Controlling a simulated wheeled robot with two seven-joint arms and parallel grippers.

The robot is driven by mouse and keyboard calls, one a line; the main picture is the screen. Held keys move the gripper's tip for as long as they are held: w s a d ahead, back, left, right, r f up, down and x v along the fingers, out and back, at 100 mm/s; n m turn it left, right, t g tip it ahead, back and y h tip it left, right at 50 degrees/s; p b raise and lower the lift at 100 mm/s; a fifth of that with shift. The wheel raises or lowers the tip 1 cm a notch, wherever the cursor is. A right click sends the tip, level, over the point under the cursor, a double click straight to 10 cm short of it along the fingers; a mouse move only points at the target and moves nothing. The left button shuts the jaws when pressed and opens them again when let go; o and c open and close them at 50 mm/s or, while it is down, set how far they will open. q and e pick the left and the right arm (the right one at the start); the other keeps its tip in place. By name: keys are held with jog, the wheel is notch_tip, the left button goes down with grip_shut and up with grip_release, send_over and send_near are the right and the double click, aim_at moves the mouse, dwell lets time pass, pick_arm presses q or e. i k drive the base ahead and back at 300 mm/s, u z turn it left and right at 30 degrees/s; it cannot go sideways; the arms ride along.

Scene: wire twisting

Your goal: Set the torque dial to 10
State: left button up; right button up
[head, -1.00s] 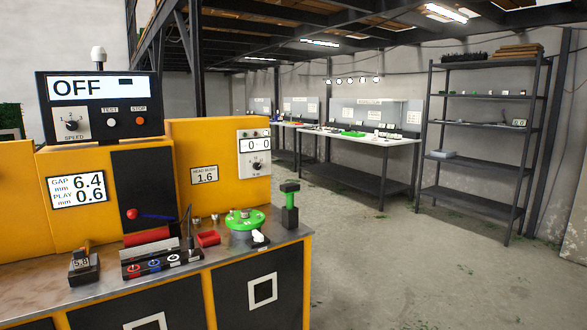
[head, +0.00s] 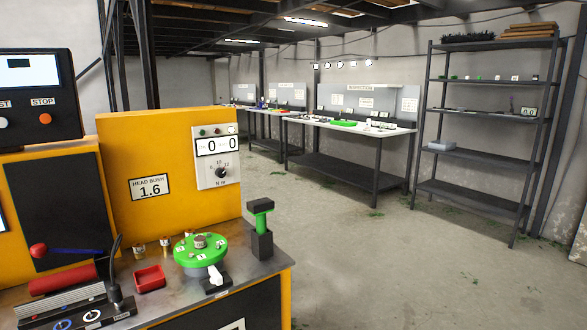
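The torque dial (head: 221,172) is a small black knob on a white panel (head: 205,150) at the right end of the yellow machine. Marks around it include 10 and 12, with "N·m" below; its pointer is too small to read surely. A display (head: 217,144) above it shows 0 and 0, with small coloured lamps over it. Neither of my grippers is in the head view.
Open floor (head: 400,270) lies to the right, with a shelf rack (head: 483,152) behind.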

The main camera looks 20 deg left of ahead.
aim_at(220, 172)
jog(key=u, duration=0.25)
jog(key=i, duration=1.4)
jog(key=u, duration=0.85)
